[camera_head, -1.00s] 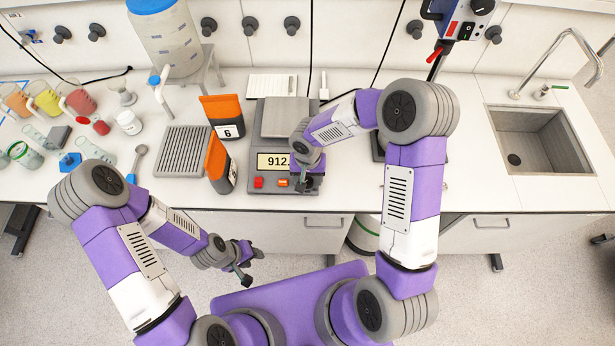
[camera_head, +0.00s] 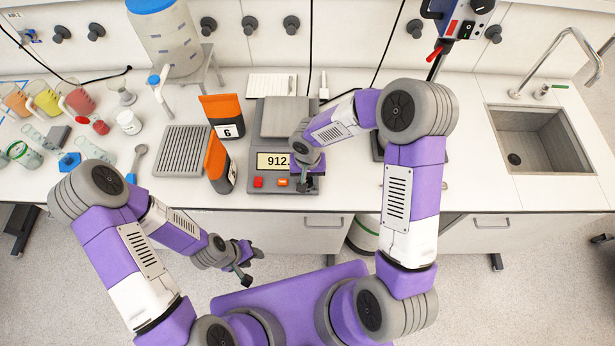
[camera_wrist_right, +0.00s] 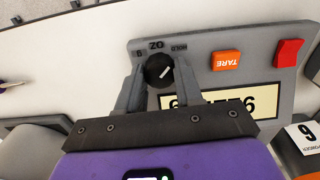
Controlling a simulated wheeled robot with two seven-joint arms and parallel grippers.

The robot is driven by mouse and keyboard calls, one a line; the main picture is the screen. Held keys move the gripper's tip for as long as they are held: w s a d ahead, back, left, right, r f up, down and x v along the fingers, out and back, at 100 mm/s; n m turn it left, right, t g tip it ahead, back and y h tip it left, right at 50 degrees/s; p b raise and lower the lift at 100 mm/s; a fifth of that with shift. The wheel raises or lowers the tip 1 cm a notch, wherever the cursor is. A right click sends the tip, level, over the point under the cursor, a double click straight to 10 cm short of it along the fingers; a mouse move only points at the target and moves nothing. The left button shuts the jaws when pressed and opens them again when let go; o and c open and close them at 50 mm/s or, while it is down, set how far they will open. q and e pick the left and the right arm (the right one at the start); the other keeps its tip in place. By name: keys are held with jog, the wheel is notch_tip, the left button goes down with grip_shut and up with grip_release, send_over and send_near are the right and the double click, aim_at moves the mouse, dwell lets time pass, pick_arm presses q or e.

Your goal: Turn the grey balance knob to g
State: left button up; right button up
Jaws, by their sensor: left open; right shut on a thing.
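The balance (camera_head: 287,118) stands on the bench, with part of its display reading "912." in the head view. Its dark grey knob (camera_wrist_right: 158,71) shows in the right wrist view, beside the orange TARE button (camera_wrist_right: 226,61). The labels above the knob, upside down there, read g on the left, oz in the middle and an unclear word on the right. The knob's white mark slants up and right, toward the unclear label. My right gripper (camera_head: 305,184) is shut on the knob, one finger each side. My left gripper (camera_head: 246,268) is open and empty, in front of the bench.
Two orange-topped packets (camera_head: 222,112) stand left of the balance, beside a grey ribbed mat (camera_head: 181,151). A red button (camera_wrist_right: 289,53) sits beyond TARE. Beakers and small lab items fill the bench's left. A sink (camera_head: 540,138) is at the right.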

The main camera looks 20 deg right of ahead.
jog(key=n+b, duration=0.1)
jog(key=n, duration=0.2)
jog(key=shift+n, duration=0.3)
jog(key=n+b, duration=0.1)
jog(key=n, duration=0.3)
jog(key=shift+n, duration=0.3)
jog(key=n, duration=0.4)
jog(key=shift+n, duration=0.3)
jog(key=n, duration=0.4)
jog(key=shift+n, duration=0.3)
jog(key=o, duration=1)
jog(key=shift+o, duration=0.2)
